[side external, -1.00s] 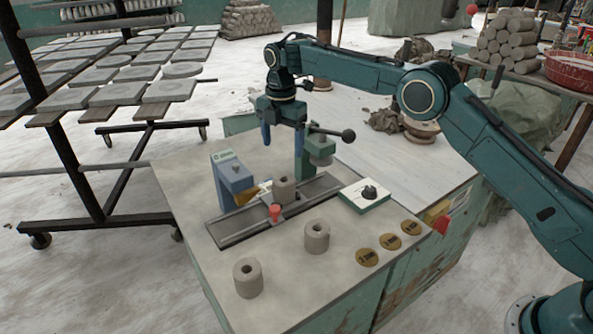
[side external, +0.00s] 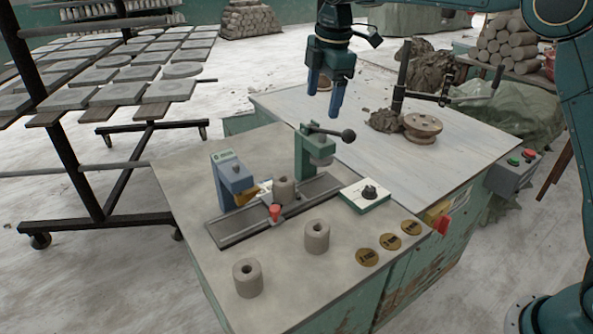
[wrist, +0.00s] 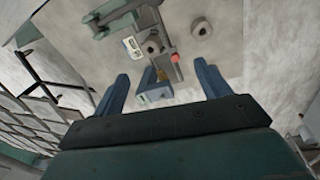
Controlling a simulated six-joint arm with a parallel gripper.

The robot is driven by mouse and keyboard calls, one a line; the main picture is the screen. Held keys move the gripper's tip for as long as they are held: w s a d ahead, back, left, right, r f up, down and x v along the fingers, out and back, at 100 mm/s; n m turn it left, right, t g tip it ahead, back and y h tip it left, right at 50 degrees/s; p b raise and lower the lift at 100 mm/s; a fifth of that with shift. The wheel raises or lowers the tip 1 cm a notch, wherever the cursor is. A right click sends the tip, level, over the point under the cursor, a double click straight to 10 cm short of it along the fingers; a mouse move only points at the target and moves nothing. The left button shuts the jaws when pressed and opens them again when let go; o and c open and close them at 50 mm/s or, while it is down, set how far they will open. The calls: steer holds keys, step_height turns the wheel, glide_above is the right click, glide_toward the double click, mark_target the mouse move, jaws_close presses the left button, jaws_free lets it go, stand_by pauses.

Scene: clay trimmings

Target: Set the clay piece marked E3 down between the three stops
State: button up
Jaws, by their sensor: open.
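A grey clay cylinder with a hole in its top (side external: 284,190) stands upright on the dark rail fixture (side external: 235,226). A yellow wedge (side external: 262,190) and a red-tipped stop (side external: 275,213) are close beside it; whether it touches them I cannot tell. It also shows in the wrist view (wrist: 152,46). Two similar clay cylinders stand on the bench, one nearer the rail (side external: 317,238) and one at the front left (side external: 248,279). I cannot read any E3 mark. My gripper (side external: 325,104) is open and empty, high above the far side of the bench, clear of all pieces.
A blue post unit (side external: 232,180) and a green post with a black-knobbed lever (side external: 308,155) rise by the rail. The pale board (side external: 390,150) behind is partly clear.

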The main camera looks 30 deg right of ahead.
steer(key=s+d+r+m+t, duration=0.1)
steer(key=s+d+r+m, duration=0.25)
steer(key=s, duration=0.55)
steer(key=s+d+r+m+t, duration=0.1)
steer(key=s+d+r+m, duration=0.2)
steer(key=s, duration=0.6)
steer(key=s+f+m+t, duration=0.1)
steer(key=s+f+m, duration=0.2)
steer(key=s, duration=0.6)
steer(key=s+d+f+m+t, duration=0.1)
steer(key=s+f+m, duration=0.3)
steer(key=s, duration=0.5)
steer(key=shift+s+m, duration=0.25)
steer(key=shift+m, duration=1)
